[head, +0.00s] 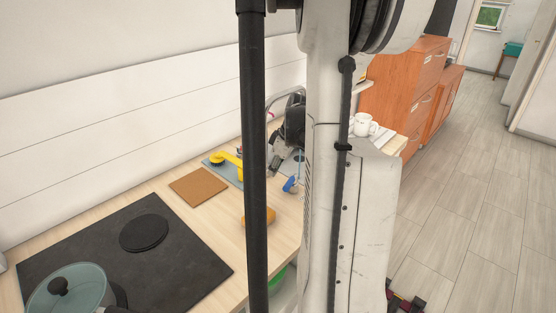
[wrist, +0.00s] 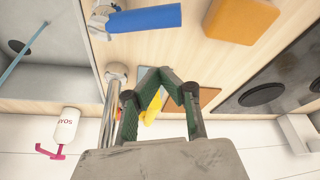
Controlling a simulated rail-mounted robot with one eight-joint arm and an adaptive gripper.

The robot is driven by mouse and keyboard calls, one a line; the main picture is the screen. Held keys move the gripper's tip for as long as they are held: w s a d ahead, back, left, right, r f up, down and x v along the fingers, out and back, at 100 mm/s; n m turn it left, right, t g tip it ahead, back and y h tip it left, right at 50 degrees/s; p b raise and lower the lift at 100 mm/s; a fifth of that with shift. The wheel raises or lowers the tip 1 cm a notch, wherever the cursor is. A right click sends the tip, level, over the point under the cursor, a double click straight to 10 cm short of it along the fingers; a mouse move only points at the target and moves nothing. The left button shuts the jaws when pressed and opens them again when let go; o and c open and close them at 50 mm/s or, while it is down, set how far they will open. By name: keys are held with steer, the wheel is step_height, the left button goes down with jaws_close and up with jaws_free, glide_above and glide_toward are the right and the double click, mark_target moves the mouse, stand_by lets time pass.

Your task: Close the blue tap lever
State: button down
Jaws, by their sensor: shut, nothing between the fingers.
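The blue tap lever (wrist: 145,18) shows at the top of the wrist view, lying sideways from a metal tap body (wrist: 100,20) at its left end. My gripper (wrist: 158,74) is shut and empty, with its green-padded fingertips together below the lever in the picture and apart from it. A chrome pipe (wrist: 108,108) runs beside the left finger. In the head view the blue lever (head: 290,185) is small, near the counter's right part, just left of my pale column. My gripper's fingertips cannot be made out clearly there.
A sink (wrist: 30,75) and a soap bottle (wrist: 67,125) are left in the wrist view. An orange block (wrist: 243,18) lies right of the lever. In the head view, a brown board (head: 198,187), black hob (head: 180,270) and lidded pot (head: 80,285) occupy the counter; white mugs (head: 363,125) stand behind.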

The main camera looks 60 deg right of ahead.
mark_target(290, 183)
steer(key=shift+x, duration=0.85)
steer(key=shift+s+d+f+p, duration=0.15)
steer(key=shift+s+f, duration=0.05)
steer(key=shift+s, duration=0.8)
steer(key=shift+s+d+f+p, duration=0.15)
steer(key=shift+s+f, duration=0.05)
steer(key=shift+s, duration=0.8)
steer(key=shift+n, duration=0.3)
